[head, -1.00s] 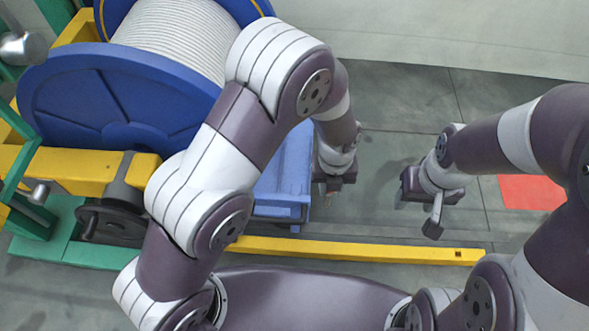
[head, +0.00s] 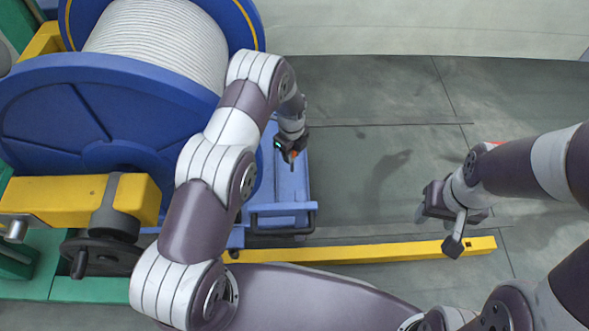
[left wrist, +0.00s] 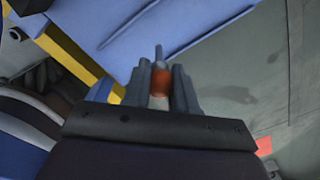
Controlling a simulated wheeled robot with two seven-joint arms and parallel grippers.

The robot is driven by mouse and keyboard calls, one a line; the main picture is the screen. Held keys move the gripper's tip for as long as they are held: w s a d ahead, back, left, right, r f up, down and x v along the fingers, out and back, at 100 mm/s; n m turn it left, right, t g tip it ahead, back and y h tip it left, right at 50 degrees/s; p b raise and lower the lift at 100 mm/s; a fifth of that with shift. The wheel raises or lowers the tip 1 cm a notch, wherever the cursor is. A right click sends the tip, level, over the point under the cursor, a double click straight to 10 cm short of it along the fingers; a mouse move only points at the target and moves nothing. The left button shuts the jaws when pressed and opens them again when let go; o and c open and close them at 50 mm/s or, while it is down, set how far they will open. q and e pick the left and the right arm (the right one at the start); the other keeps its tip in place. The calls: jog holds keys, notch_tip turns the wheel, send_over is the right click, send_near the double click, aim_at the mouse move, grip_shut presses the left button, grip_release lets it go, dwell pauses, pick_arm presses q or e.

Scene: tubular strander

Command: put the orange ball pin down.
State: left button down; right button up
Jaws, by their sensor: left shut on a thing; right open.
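The orange ball pin (left wrist: 161,82) is held between the fingers of my left gripper (left wrist: 161,75); its grey tip points away from the gripper in the left wrist view. In the head view my left gripper (head: 290,154) is over the right part of the blue cart (head: 282,188), and a bit of orange shows at its fingers. I cannot tell whether the pin touches the cart's surface. My right gripper (head: 445,232) is open and empty, above the floor near the yellow bar's right end.
A large blue reel (head: 85,112) wound with white cable stands left of the cart. A yellow bar (head: 380,251) runs along the near side. A black handwheel (head: 100,256) is at lower left. The grey floor (head: 375,160) right of the cart is clear.

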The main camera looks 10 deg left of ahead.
aim_at(292, 165)
pick_arm(q)
notch_tip(292, 165, down, 6)
jog(key=b, duration=0.2)
jog(key=shift+f+b, duration=0.25)
jog(key=shift+b, duration=0.15)
jog(key=c, duration=0.9)
grip_release()
jog(key=shift+r, duration=0.1)
pick_arm(e)
notch_tip(292, 165, down, 4)
jog(key=shift+r, duration=0.1)
pick_arm(q)
jog(key=r+p, duration=0.4)
jog(key=r, duration=0.2)
jog(key=r+p, duration=0.3)
jog(key=r, duration=0.3)
jog(key=shift+s+d+r+p, duration=0.1)
jog(key=shift+s+r+p, duration=0.1)
jog(key=shift+p, duration=0.15)
pick_arm(e)
notch_tip(292, 165, up, 7)
jog(key=shift+r, duration=0.15)
